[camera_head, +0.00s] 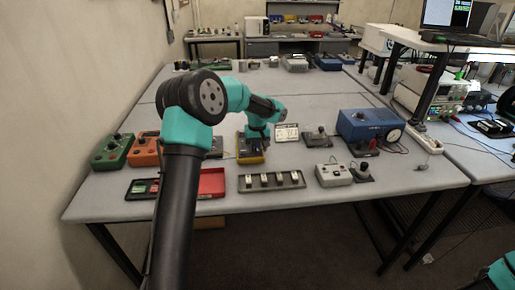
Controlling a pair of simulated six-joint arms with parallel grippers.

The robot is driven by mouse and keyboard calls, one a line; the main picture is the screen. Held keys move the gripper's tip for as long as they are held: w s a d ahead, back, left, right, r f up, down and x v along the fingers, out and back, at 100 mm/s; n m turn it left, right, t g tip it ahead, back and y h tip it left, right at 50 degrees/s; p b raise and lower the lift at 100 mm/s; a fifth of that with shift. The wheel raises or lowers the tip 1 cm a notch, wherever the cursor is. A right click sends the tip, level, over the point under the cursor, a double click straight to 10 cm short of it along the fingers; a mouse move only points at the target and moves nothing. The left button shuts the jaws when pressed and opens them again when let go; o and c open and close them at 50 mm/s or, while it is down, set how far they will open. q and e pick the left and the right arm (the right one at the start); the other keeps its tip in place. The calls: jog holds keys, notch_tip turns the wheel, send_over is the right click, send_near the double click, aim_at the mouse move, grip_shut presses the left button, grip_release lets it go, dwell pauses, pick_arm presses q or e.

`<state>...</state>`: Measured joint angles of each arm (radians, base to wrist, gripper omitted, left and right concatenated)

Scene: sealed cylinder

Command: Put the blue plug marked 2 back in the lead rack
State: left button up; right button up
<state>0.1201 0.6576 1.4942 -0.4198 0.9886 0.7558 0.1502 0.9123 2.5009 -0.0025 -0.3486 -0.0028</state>
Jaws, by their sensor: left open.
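My left gripper (257,138) is small and partly hidden by its own arm, at a yellow and dark device (251,152) in the middle of the table. It is open; I cannot tell whether it touches the device. A grey rack (247,189) with several pale upright pieces lies at the table's front, nearer than the gripper; it looks like the lead rack. I cannot make out a blue plug or a number 2 at this size. Only part of my right arm shows at the lower right corner, and its gripper is out of view.
A red tray (212,182) lies left of the rack, partly behind my left arm. Green (112,151) and orange (145,149) boxes stand at the left.

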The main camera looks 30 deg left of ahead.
pick_arm(q)
jog(key=shift+c, duration=0.4)
grip_shut()
jog(key=shift+r, duration=0.1)
jog(key=shift+r, duration=2.9)
jog(key=s+a, duration=0.3)
jog(key=a, duration=0.7)
jog(key=s+a, duration=0.2)
jog(key=a, duration=0.9)
jog(key=s+a, duration=0.3)
jog(key=a, duration=0.7)
jog(key=shift+s+a, duration=0.35)
